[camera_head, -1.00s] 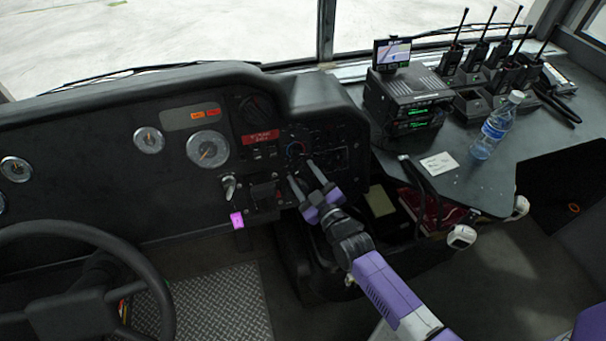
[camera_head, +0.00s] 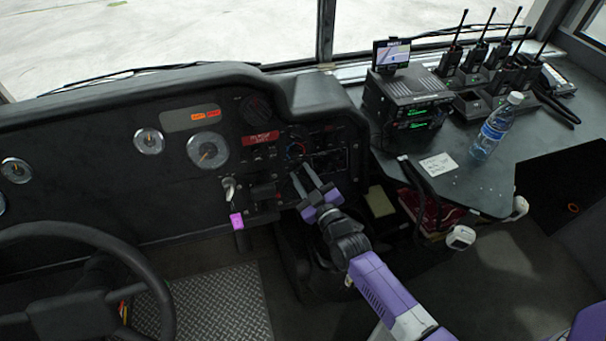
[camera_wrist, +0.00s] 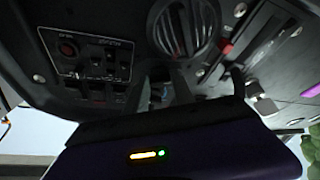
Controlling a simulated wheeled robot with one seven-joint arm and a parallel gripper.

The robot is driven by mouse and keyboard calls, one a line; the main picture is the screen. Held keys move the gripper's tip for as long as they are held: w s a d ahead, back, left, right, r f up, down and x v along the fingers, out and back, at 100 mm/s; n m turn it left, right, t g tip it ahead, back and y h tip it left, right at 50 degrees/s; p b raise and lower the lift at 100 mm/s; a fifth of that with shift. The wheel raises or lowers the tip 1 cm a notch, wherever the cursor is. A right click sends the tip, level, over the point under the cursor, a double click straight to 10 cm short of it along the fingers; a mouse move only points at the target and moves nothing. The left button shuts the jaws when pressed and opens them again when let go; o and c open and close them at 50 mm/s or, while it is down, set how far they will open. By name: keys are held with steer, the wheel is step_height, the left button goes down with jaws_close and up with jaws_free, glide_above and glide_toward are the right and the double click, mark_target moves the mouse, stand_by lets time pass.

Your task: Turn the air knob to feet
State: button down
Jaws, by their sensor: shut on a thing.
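The climate panel (camera_head: 328,158) is on the dash, right of centre. A round dial with a red and blue ring (camera_head: 296,150) shows just above my fingertips. My gripper (camera_head: 300,170) reaches up to the panel from below, its two fingers close together on a small control just below that dial. I take this to be the air knob, but the fingers hide it and its pointer cannot be read. In the wrist view my gripper (camera_wrist: 162,82) shows as two dark fingers close together against the panel, below a large round dark ribbed fitting (camera_wrist: 182,28).
Left of my gripper are a key switch (camera_head: 229,188), a purple tag (camera_head: 237,221) and a red label (camera_head: 260,138). The steering wheel (camera_head: 75,230) is far left. A radio stack (camera_head: 407,105) and a water bottle (camera_head: 494,127) stand on the right counter.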

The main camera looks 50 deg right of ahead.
steer(key=m+h+p, duration=0.1)
steer(key=m+p, duration=0.1)
steer(key=m, duration=0.1)
steer(key=m+g+h+p, duration=0.1)
steer(key=m, duration=0.2)
steer(key=shift+w+a+r+m+h+p, duration=0.1)
steer(key=shift+w+a+m+h+p, duration=0.05)
steer(key=shift+m+h+p, duration=0.25)
steer(key=shift+a+m+g+h+p, duration=0.1)
steer(key=shift+m+g+h+p, duration=0.25)
steer(key=shift+m, duration=0.65)
steer(key=shift+a+m+g+h+p, duration=0.1)
steer(key=shift+m+g+h+p, duration=0.25)
steer(key=shift+m, duration=0.65)
steer(key=c, duration=1.1)
jaws_free()
steer(key=shift+o, duration=0.2)
steer(key=v, duration=0.7)
steer(key=shift+s+a, duration=0.25)
